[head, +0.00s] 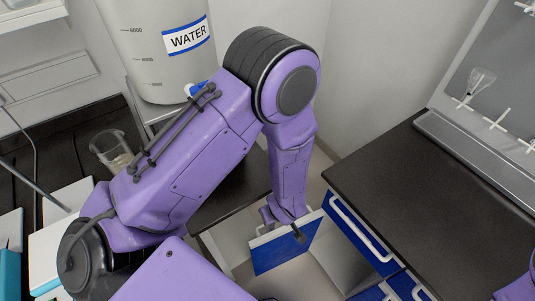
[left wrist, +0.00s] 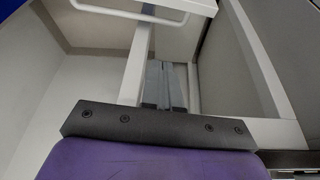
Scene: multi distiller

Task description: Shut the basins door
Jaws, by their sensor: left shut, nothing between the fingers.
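A blue door panel with a pale edge (head: 285,252) stands open in the head view, low in the middle, at an angle to the dark-topped cabinets. I take it for the basins door. My left gripper (head: 284,222) is at its upper edge; I cannot tell whether they touch. In the left wrist view the grey fingers of my left gripper (left wrist: 165,85) are together and empty, beside a pale panel edge. A pale bar handle (left wrist: 140,12) crosses the top of that view. My arm hides part of the area around the door. My right gripper is not in view.
A dark countertop (head: 430,185) with blue-fronted drawers (head: 360,240) stands at the right. A white WATER tank (head: 160,50) stands at the back, and a glass beaker (head: 110,150) at the left. Pale floor shows around the door.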

